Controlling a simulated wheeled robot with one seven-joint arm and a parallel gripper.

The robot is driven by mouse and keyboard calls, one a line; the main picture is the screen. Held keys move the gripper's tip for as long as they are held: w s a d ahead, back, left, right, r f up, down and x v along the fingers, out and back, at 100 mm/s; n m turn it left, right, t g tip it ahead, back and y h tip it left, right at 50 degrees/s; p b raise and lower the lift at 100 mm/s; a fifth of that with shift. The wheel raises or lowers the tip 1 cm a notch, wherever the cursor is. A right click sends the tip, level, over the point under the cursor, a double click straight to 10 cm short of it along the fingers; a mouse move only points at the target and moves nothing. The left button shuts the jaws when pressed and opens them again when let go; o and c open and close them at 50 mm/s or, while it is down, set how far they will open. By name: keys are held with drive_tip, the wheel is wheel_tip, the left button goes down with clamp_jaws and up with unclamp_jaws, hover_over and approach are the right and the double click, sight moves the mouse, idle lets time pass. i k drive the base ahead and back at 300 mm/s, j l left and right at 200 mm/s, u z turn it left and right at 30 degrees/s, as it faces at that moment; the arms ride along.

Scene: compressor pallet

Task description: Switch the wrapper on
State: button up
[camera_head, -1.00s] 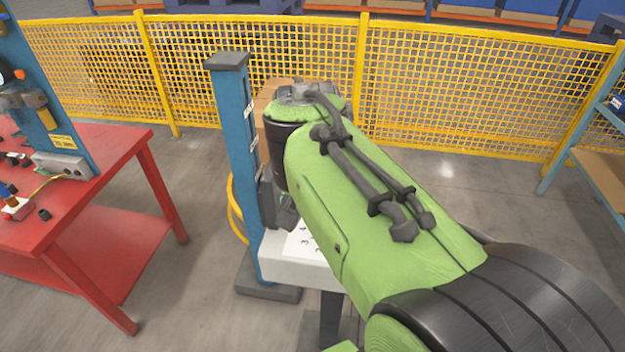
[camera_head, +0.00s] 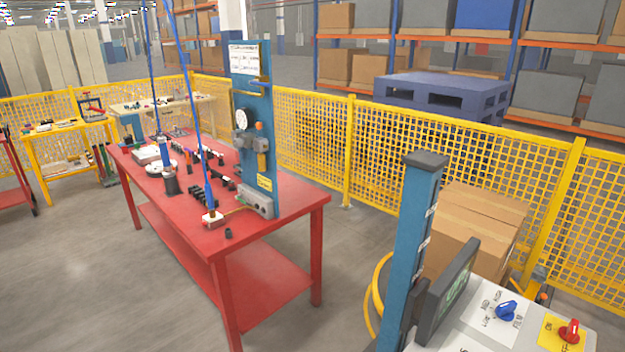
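A white-grey control panel (camera_head: 478,332) stands at the lower right, beside a blue post (camera_head: 414,230). A blue rotary knob (camera_head: 507,310) sits on a white label with small markings, too small to read. To its right a red rotary knob (camera_head: 570,331) sits on a yellow plate (camera_head: 552,338). A dark screen with a green display (camera_head: 452,298) stands on the panel's left, seen at a slant. The panel's lower part is cut off by the frame. My gripper and arm are out of view.
A cardboard box (camera_head: 475,232) is behind the post, in front of a yellow mesh fence (camera_head: 377,145). A yellow hose (camera_head: 376,290) curves at the post's left. A red workbench (camera_head: 262,250) with tools stands left. Open grey floor (camera_head: 80,280) lies in front of it.

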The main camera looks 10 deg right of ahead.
sight(569, 333)
drive_tip(key=z, duration=1.5)
